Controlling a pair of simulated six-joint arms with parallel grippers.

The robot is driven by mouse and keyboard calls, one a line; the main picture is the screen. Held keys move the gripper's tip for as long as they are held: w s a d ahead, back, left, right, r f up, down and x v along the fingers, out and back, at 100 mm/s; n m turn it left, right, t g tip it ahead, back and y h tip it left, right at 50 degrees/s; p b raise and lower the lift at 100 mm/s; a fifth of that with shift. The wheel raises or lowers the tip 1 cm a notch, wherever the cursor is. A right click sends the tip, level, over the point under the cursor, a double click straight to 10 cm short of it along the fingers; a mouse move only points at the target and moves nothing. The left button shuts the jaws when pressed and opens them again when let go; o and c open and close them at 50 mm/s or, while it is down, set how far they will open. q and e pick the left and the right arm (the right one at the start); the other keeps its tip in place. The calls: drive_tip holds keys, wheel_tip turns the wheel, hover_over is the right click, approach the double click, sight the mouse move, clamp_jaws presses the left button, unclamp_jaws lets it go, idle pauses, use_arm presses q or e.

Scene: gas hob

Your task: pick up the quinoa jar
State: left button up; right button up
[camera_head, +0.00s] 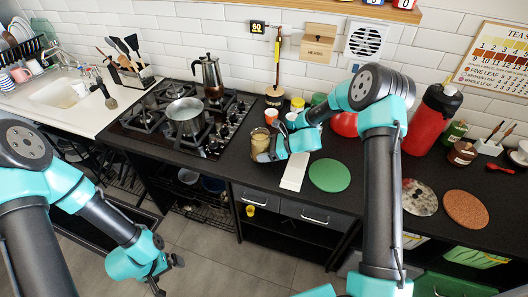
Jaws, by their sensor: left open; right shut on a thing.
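A jar with tan contents (260,140), which looks like the quinoa jar, stands at or just above the dark counter, right of the hob. Its label cannot be read. My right gripper (264,156) is shut on this jar at its lower part, and the fingers hide some of it. Whether the jar's base touches the counter cannot be told. My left gripper (168,276) is open and empty, low in front of the counter, far from the jar.
The gas hob (158,128) with a steel pot (185,116) and a moka pot (210,76) lies to the left. Small cups (271,115) stand behind the jar. A white board (295,173) and green mat (329,175) lie right of it.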

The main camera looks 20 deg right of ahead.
drive_tip(key=shift+s+a+r, duration=0.1)
drive_tip(key=shift+s+r, duration=0.05)
drive_tip(key=shift+r, duration=0.45)
drive_tip(key=shift+s+r, duration=0.1)
drive_tip(key=shift+r, duration=0.45)
drive_tip(key=s+a, duration=0.2)
drive_tip(key=s, duration=0.5)
drive_tip(key=s+a+r, duration=0.1)
drive_tip(key=s+a, duration=0.1)
drive_tip(key=s, duration=0.5)
drive_tip(key=shift+s+a+r, duration=0.15)
drive_tip(key=shift+s+a, duration=0.1)
drive_tip(key=shift+s, duration=0.15)
drive_tip(key=shift+w, duration=0.1)
